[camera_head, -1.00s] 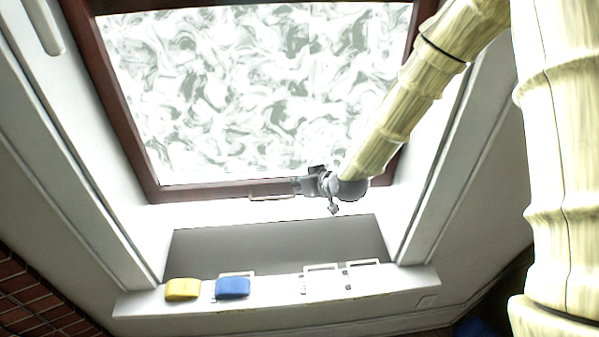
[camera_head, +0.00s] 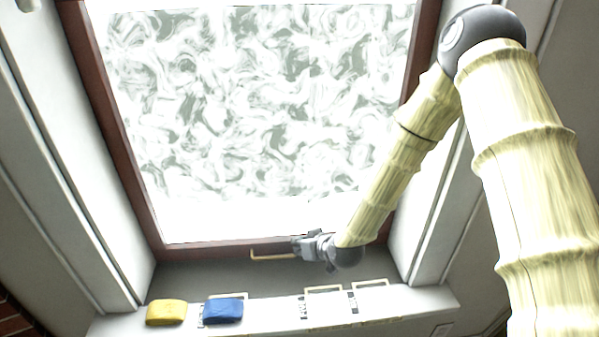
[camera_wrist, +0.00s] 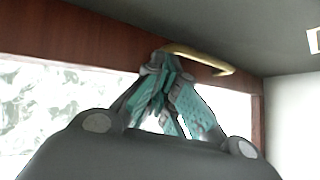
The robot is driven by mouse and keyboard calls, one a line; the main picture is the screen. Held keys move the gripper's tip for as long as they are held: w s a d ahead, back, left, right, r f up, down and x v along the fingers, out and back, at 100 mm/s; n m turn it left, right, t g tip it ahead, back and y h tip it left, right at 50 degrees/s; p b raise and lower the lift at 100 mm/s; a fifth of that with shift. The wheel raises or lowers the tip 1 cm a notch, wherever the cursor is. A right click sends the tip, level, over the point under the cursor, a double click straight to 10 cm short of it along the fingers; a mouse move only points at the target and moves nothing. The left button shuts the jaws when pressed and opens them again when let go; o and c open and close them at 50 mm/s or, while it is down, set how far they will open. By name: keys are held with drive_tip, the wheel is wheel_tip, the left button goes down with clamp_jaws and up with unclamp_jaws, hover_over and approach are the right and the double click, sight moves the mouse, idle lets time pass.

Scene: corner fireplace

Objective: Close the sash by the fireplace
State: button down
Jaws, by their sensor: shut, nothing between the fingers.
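The sash (camera_head: 130,180) is a dark red-brown frame around a pale swirled glass pane (camera_head: 260,100). Its bottom rail is low in the head view, a little above the sill (camera_head: 260,318). A brass handle (camera_head: 272,256) sits on the bottom rail; it also shows in the wrist view (camera_wrist: 205,60). My gripper (camera_head: 298,246) is at the bottom rail, just right of the handle. In the wrist view its teal-padded fingers (camera_wrist: 170,95) are together and empty, close to the handle. I cannot tell whether they touch it or the rail.
A yellow block (camera_head: 166,312) and a blue block (camera_head: 223,310) lie on the sill's left part. Pale brackets (camera_head: 323,290) with labels stand along the sill. White jambs flank the sash, and brick (camera_head: 18,318) shows at bottom left.

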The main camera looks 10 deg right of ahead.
drive_tip(key=shift+s+f, duration=0.15)
drive_tip(key=shift+f, duration=0.2)
drive_tip(key=shift+s+d, duration=0.1)
drive_tip(key=v, duration=1.2)
drive_tip(key=shift+w+r, duration=0.2)
drive_tip(key=shift+r, duration=0.05)
